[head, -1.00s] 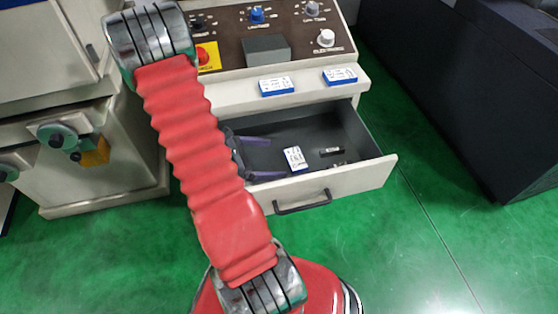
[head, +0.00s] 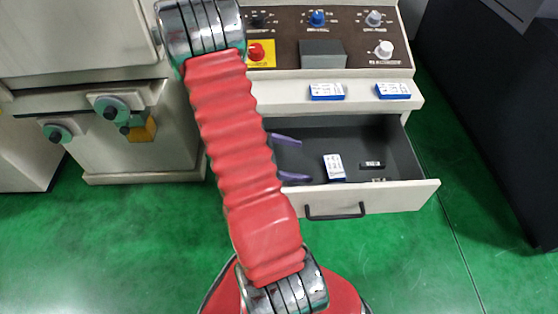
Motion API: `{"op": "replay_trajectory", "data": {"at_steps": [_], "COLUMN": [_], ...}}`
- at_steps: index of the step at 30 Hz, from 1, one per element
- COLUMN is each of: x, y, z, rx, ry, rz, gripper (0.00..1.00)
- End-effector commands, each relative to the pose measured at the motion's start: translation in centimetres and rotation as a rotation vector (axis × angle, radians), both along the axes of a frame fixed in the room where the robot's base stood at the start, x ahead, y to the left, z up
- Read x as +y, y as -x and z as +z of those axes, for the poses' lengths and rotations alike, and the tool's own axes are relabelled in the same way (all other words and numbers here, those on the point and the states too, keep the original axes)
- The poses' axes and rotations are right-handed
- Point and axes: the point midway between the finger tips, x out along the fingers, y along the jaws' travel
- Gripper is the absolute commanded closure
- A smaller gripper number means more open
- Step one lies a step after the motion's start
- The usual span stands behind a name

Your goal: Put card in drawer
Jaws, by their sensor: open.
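A white card with a blue edge (head: 333,167) is inside the open drawer (head: 420,190), on its grey floor. Two similar blue-and-white cards lie on the ledge above, one near the middle (head: 327,91) and one at the right (head: 393,90). My gripper (head: 304,161) is at the drawer's left part, with its two purple fingers apart and nothing between them. Its fingertips point right, to the left of the card in the drawer and apart from it. My red arm hides the gripper's body and the drawer's left end.
Small dark items (head: 372,166) lie right of the card in the drawer. The drawer front has a black handle (head: 335,213). A control panel (head: 285,52) with knobs rises behind the ledge. A dark cabinet (head: 490,120) stands at the right. Green floor (head: 410,265) is clear in front.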

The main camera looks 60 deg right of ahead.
Motion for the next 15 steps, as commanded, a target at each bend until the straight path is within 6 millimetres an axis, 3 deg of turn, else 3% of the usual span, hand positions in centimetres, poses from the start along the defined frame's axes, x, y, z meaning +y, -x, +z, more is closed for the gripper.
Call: {"op": "replay_trajectory", "data": {"at_steps": [10, 15], "x": [0.2, 1.4], "y": [-0.3, -1.8], "z": [0.4, 2.2], "rx": [-0.013, -0.086], "ry": [0.005, 0.03], "rz": [-0.004, -0.027], "gripper": [0.0, 0.0]}}
